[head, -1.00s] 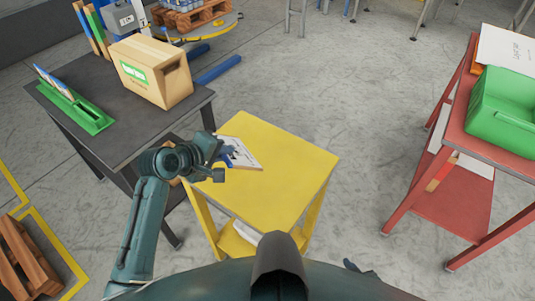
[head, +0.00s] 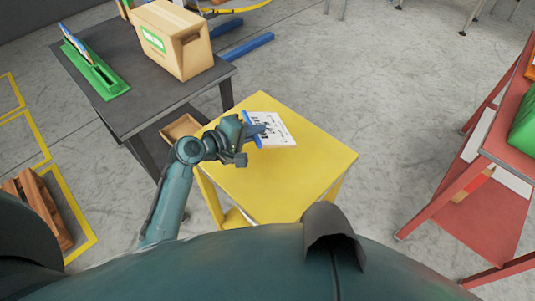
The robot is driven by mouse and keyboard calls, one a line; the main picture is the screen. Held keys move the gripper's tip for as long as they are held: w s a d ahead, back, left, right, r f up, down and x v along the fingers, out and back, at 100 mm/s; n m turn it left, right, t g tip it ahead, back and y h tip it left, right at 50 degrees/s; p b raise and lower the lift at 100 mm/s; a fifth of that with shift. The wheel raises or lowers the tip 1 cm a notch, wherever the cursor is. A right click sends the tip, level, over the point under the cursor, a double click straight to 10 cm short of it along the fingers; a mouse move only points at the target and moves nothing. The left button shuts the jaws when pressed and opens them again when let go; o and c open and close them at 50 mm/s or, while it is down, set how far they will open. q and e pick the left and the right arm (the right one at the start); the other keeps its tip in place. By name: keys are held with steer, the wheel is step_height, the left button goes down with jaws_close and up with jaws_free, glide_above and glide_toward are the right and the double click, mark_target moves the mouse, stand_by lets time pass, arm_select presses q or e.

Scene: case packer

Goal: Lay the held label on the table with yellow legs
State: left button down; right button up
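The label (head: 280,131) is a white sheet with dark print and a blue strip along its left side. It is over the far part of the yellow table (head: 290,185), whose legs are yellow too. My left gripper (head: 258,131) reaches in from the left and is shut on the label's left side, partly covering it. The label looks flat and very close to the tabletop; I cannot tell whether it touches. My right gripper is out of view.
A dark table (head: 150,107) at the upper left bears a cardboard box (head: 180,50) and a green holder (head: 100,78). A red table (head: 515,120) with a green bin stands at the right. The yellow tabletop's near and right parts are clear.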

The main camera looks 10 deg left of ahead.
arm_select(q)
step_height(320, 180, down, 4)
steer(key=shift+r+b, duration=0.1)
steer(key=shift+b, duration=1.1)
steer(key=shift+f+b, duration=0.3)
steer(key=shift+f, duration=0.25)
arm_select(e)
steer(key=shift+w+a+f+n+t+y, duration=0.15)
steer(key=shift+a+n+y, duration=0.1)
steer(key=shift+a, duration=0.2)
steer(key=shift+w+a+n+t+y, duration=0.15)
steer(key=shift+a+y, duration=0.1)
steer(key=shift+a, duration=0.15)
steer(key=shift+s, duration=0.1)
arm_select(q)
steer(key=c, duration=1.8)
jaws_free()
steer(key=shift+c, duration=0.2)
steer(key=shift+o, duration=0.3)
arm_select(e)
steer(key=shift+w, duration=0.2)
